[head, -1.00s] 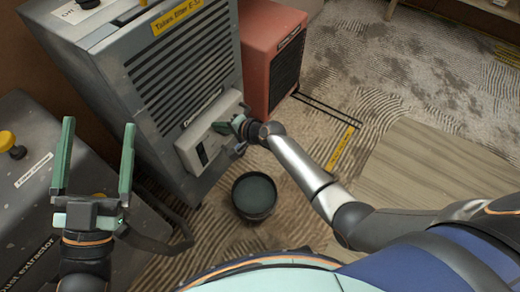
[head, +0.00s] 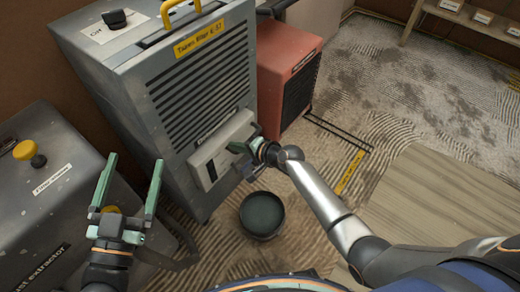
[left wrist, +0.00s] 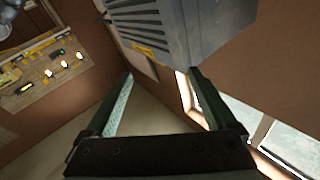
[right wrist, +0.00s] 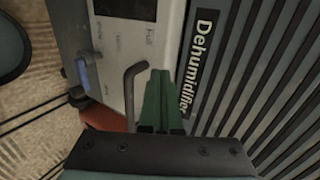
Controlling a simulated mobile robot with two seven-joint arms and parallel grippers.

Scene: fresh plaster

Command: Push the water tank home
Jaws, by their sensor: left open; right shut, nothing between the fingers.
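The pale grey water tank (head: 208,165) sits low in the front of the grey dehumidifier (head: 185,110) and stands out from the front panel. My right gripper (head: 238,148) is shut and empty, at the tank's front face near its right part. In the right wrist view, the shut green fingers (right wrist: 163,98) are beside a bent grey handle (right wrist: 134,88) on the tank (right wrist: 140,60); I cannot tell whether they touch. My left gripper (head: 133,168) is open and empty, in front of the grey dust extractor, away from the tank.
A dark round bucket (head: 262,215) stands on the floor just below the tank. The dust extractor (head: 55,210) is at the left. A red machine (head: 285,75) stands to the right of the dehumidifier. Wooden boards (head: 440,200) lie on the floor at the right.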

